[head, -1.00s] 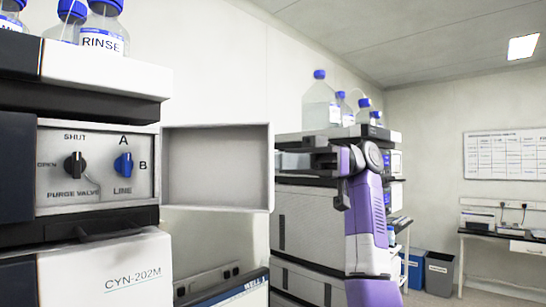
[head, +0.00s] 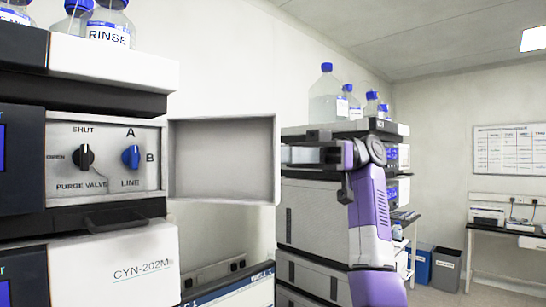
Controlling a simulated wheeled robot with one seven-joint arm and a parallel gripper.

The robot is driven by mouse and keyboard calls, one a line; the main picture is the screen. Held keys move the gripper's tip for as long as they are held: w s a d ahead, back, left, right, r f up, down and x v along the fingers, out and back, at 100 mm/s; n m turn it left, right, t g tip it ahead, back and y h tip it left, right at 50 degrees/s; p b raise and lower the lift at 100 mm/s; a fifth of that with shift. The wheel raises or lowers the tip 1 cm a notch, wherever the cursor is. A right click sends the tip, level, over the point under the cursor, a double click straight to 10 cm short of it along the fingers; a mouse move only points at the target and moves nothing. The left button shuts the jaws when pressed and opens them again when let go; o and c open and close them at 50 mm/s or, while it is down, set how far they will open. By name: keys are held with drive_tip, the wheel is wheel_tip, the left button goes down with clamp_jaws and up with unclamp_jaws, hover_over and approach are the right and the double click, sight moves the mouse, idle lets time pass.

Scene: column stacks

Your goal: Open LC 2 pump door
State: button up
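The pump module (head: 108,184) in the near stack at left carries a black purge valve knob (head: 83,156) and a blue line knob (head: 131,156). Its door (head: 222,160) stands open, swung out to the right of the knob panel, with its hollow inner side and raised rim showing. My gripper (head: 322,165) is right of the door in the picture, on my purple and grey arm, in front of the farther stack. It looks apart from the door. Its dark fingers blend into the dark units behind, so its opening is unclear.
A black ledge (head: 105,215) sits under the knob panel, above the CYN-202M unit (head: 125,268). Bottles, one labelled RINSE (head: 108,28), stand on top. A second stack (head: 318,225) with bottles stands behind my arm. Bins (head: 444,268) and a desk (head: 505,233) are farther right.

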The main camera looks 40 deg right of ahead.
drive_tip(key=d+b, duration=0.1)
drive_tip(key=d, duration=0.6)
drive_tip(key=shift+s+d+b, duration=0.25)
drive_tip(key=shift+s+b, duration=0.15)
drive_tip(key=shift+s, duration=0.05)
